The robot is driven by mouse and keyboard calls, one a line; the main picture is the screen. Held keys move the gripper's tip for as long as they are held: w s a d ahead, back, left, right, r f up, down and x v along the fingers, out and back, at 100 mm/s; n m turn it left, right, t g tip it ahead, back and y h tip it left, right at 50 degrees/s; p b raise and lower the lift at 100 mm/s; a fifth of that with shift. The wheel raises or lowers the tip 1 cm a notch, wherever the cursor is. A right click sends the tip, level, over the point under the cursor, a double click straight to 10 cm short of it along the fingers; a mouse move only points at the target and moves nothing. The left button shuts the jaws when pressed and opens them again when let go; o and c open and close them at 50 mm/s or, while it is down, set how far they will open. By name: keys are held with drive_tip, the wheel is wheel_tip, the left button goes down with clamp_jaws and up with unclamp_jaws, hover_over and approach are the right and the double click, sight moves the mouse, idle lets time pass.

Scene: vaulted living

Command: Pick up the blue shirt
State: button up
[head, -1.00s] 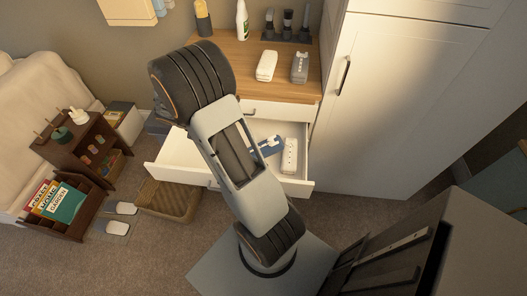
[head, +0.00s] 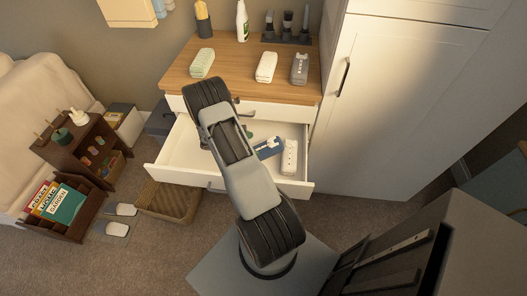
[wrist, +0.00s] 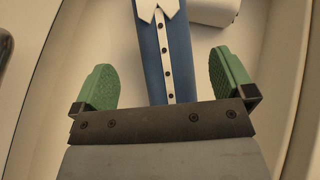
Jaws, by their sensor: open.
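The blue shirt (head: 268,148) lies folded in the open white drawer (head: 170,160). In the wrist view the shirt (wrist: 150,55) shows a white collar and a white strip with dark buttons. My gripper (wrist: 164,65) is open, with its green fingers on either side of the shirt and visible gaps to it. In the head view my arm hides most of the gripper, and a bit of green shows left of the shirt. I cannot tell the height of the fingers above the drawer bottom.
A white folded item (head: 289,157) lies right of the shirt in the drawer. Folded items (head: 266,67), a white bottle (head: 242,20) and a brush stand (head: 286,37) are on the wooden top. A wicker basket (head: 168,200) stands below the drawer.

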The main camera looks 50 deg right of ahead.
sight(264, 147)
drive_tip(key=shift+p+x, duration=0.55)
drive_tip(key=shift+x, duration=2.6)
drive_tip(key=shift+s, duration=0.15)
drive_tip(key=shift+c, duration=0.5)
drive_tip(key=shift+r, duration=0.1)
drive_tip(key=c, duration=1)
